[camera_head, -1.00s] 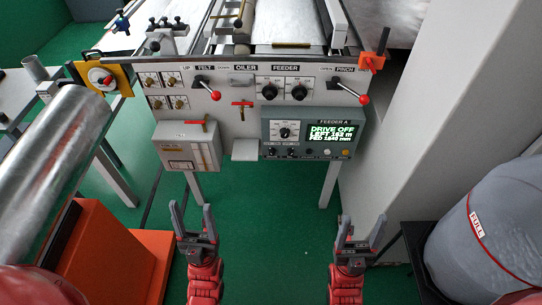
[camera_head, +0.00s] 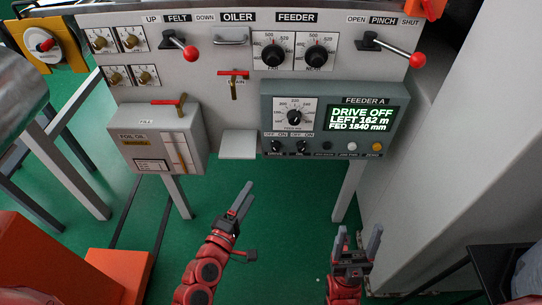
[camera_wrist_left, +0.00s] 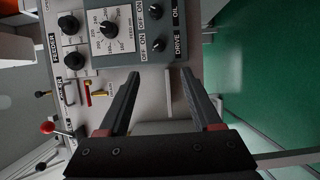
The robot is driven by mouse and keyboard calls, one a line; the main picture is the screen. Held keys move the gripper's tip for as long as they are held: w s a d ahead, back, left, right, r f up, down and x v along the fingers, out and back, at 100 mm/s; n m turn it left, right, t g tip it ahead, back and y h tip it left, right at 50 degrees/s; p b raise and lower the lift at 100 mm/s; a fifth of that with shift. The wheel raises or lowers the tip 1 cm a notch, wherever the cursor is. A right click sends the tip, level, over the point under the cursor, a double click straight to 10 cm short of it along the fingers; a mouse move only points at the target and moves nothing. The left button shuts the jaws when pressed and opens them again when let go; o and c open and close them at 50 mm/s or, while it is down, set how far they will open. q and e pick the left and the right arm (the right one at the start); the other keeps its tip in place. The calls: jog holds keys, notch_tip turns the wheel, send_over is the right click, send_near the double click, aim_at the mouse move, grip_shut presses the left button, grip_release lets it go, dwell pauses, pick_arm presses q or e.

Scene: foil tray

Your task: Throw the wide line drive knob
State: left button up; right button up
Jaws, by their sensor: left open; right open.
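The grey control box marked FEEDER A (camera_head: 384,152) carries a small black drive knob (camera_head: 277,147) with OFF and ON marks, left of a like oil knob (camera_head: 301,147). In the left wrist view the drive knob (camera_wrist_left: 158,44) shows sideways, beyond the fingers. The box's screen (camera_head: 361,119) reads DRIVE OFF, LEFT 162 m, FED 1840 mm. My left gripper (camera_head: 244,194) is open and empty, below and left of the box, with fingers pointing up toward it; its fingers also show in the left wrist view (camera_wrist_left: 162,78). My right gripper (camera_head: 358,236) is open and empty, below the box.
A grey shelf plate (camera_head: 238,145) juts out left of the control box. The foil oil box (camera_head: 158,141) is further left. Red-ball levers (camera_head: 417,60) stick out above. Table legs (camera_head: 350,190) stand below. Green floor between the legs is free.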

aim_at(274, 150)
pick_arm(q)
jog(key=p+x, duration=0.1)
jog(key=x, duration=1.6)
jog(key=shift+r, duration=0.15)
grip_shut()
